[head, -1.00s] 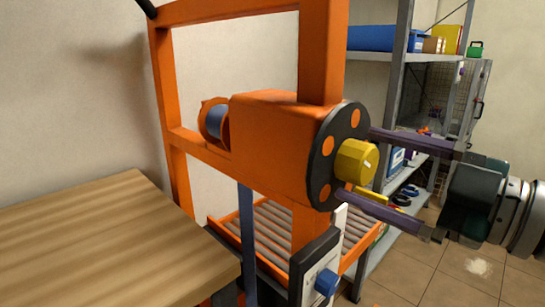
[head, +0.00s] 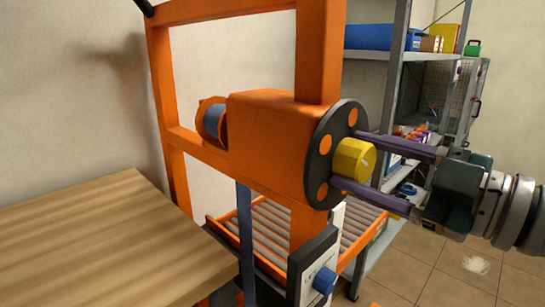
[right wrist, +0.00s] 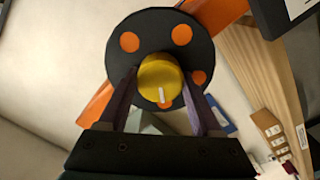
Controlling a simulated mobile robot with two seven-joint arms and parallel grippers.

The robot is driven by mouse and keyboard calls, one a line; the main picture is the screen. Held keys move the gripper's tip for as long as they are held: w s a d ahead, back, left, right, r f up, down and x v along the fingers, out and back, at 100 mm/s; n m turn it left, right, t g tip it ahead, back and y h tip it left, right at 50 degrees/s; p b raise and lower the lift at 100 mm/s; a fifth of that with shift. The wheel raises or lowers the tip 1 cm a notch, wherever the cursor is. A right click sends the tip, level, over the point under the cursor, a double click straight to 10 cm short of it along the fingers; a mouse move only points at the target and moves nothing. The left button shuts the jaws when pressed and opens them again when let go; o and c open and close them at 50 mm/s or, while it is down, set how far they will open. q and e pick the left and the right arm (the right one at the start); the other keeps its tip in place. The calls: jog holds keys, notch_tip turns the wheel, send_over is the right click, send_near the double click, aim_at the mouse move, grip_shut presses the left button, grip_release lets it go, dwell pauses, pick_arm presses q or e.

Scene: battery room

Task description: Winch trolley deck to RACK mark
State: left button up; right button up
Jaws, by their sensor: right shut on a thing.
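The orange winch housing (head: 268,140) sits on the trolley's orange frame, with a drum of blue strap (head: 213,120) on its left. A black disc with orange spots (head: 326,170) is on its right side. A yellow knob (head: 354,159) sticks out from the disc's centre. My right gripper (head: 349,158) is shut on the yellow knob, one purple finger on each side. The right wrist view also shows the knob (right wrist: 160,75) between the fingers, its white line towards me. The roller deck (head: 272,232) is low behind the frame, partly hidden. I cannot make out a RACK mark. My left gripper is not in view.
A wooden table (head: 100,235) fills the lower left. A box with a blue knob (head: 324,281) is on the post below the winch. A grey shelf rack (head: 398,70) with bins stands behind at right. The tiled floor (head: 425,275) at lower right looks mostly clear.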

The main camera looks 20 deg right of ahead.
jog(key=c, duration=0.4)
jog(key=shift+o, duration=0.2)
jog(key=shift+r+n+p, duration=0.1)
jog(key=shift+n+p, duration=0.3)
jog(key=shift+n, duration=0.8)
jog(key=n, duration=0.3)
jog(key=o, duration=1.4)
